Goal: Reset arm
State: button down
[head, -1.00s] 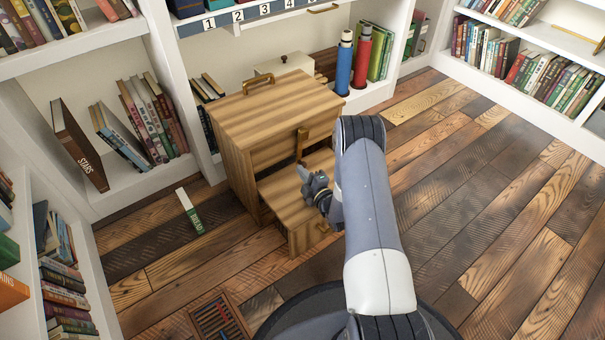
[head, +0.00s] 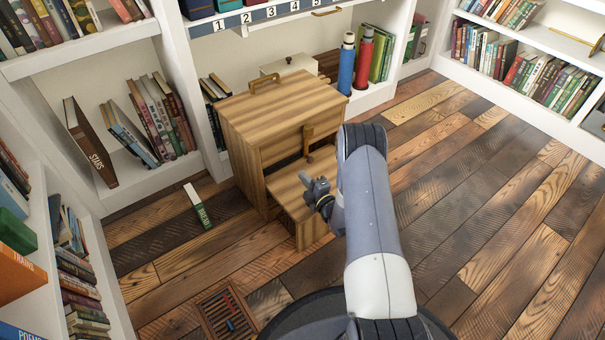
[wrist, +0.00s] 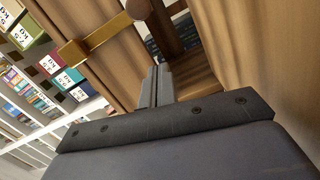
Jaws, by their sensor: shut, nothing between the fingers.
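My gripper (head: 306,180) is shut and empty. In the head view it is in front of the striped wooden cabinet (head: 237,140), just above the top of its pulled-out lower front part (head: 310,210). In the wrist view the closed fingers (wrist: 155,86) point toward the cabinet's wooden face, near a brass handle (wrist: 95,38). I cannot tell whether the fingertips touch the wood. My arm is bent at the elbow and hides part of the floor to the right of the cabinet.
White bookshelves stand left, behind and right. A floor grate (head: 228,315) is near my base. Blue (head: 346,65) and red (head: 363,60) cylinders stand behind the cabinet. The plank floor on the right is clear.

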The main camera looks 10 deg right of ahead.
jog(key=p+v, duration=0.1)
jog(key=v, duration=0.2)
jog(key=p+v, duration=0.1)
jog(key=v, duration=0.3)
jog(key=shift+s+d, duration=0.15)
jog(key=shift+d, duration=0.15)
